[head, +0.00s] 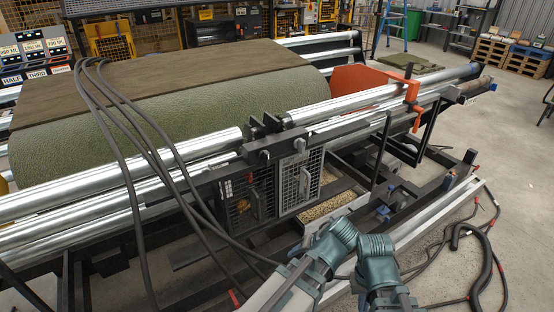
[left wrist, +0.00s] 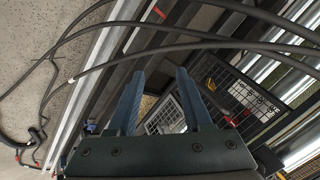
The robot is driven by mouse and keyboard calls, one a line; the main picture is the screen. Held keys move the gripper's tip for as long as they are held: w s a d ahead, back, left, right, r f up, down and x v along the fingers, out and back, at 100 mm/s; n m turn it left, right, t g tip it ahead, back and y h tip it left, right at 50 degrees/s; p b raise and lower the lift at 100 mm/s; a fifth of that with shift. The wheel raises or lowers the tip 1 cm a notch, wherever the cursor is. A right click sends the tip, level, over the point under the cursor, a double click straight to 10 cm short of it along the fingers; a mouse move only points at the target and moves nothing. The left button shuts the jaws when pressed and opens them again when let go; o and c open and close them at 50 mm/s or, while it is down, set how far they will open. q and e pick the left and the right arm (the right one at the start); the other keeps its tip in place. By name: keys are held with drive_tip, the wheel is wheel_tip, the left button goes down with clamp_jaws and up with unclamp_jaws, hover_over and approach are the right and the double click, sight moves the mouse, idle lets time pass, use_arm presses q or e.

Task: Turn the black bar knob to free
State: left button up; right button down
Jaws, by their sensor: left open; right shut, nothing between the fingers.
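I cannot single out the black bar knob in either view. The left mesh panel also shows in the left wrist view (left wrist: 243,92). My left gripper (left wrist: 156,76) is open and empty in the left wrist view, its two blue-grey fingers apart and pointing towards the machine frame. In the head view only teal arm joints show at the bottom; my right gripper cannot be made out.
Black hoses (head: 135,185) hang over the green turf roll (head: 180,125) and the steel rollers (head: 110,200). An orange bracket (head: 412,88) holds the right roller end.

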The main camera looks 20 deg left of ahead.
use_arm(q)
drive_tip(key=w+a+r+n+t+y+b, duration=0.1)
drive_tip(key=w+a+r+n+t+y, duration=0.2)
drive_tip(key=w+r, duration=0.3)
drive_tip(key=w+a+r+n+t+y+b, duration=0.2)
drive_tip(key=w+a+r+n+t+y, duration=0.2)
drive_tip(key=r, duration=0.5)
drive_tip(key=w+n+t+y, duration=0.1)
drive_tip(key=w+n+y, duration=0.1)
drive_tip(key=w, duration=0.1)
drive_tip(key=shift+a+r, duration=0.2)
drive_tip(key=shift+r, duration=0.05)
use_arm(e)
wheel_tip(320, 180, down, 4)
drive_tip(key=shift+a+r, duration=0.1)
drive_tip(key=shift+r, duration=0.05)
